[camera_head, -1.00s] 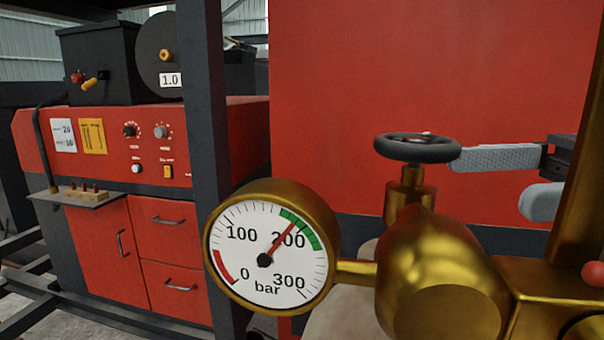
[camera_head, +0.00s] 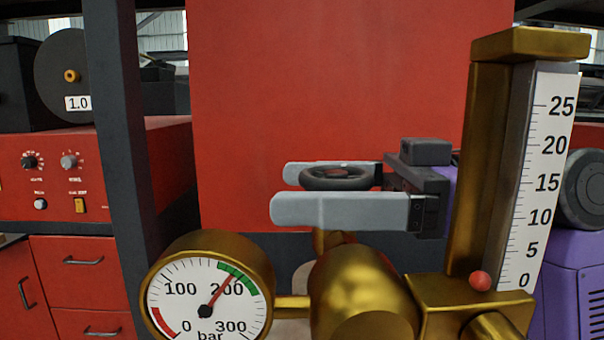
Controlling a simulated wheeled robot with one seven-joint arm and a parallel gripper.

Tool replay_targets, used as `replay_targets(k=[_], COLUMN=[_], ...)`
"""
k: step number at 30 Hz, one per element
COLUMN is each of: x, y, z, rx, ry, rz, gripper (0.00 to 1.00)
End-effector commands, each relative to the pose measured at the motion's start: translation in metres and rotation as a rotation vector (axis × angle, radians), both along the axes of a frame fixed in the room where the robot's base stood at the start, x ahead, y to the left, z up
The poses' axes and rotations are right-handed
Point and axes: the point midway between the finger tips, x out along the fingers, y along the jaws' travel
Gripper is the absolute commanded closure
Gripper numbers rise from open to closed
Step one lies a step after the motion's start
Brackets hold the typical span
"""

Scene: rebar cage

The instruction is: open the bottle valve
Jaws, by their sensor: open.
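The bottle valve's black handwheel (camera_head: 338,178) sits on top of the brass valve, above the round brass body (camera_head: 360,285). My gripper (camera_head: 281,191) reaches in from the right with its two grey fingers level. One finger passes behind the handwheel and one in front, so the wheel lies between them. The jaws are open; I cannot tell whether either finger touches the rim. The front finger hides the lower wheel and most of the stem.
A brass-framed flow tube (camera_head: 540,170) stands close on the right, its red ball (camera_head: 480,281) at 0. A dark post (camera_head: 125,130) and a red control cabinet (camera_head: 60,170) are at left. A large red panel (camera_head: 330,80) fills the background.

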Motion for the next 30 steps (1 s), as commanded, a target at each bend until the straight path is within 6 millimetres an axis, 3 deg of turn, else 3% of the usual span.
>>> replay_targets(k=[11,21,30], x=[0.0000,0.0000,-0.0008], y=[0.0078,0.0075,0.0075], z=[-0.0004,-0.0004,-0.0007], rx=[0.000,0.000,0.001], ry=[-0.001,-0.001,-0.001], rz=[0.001,0.001,0.044], gripper=[0.17,0.79,0.79])
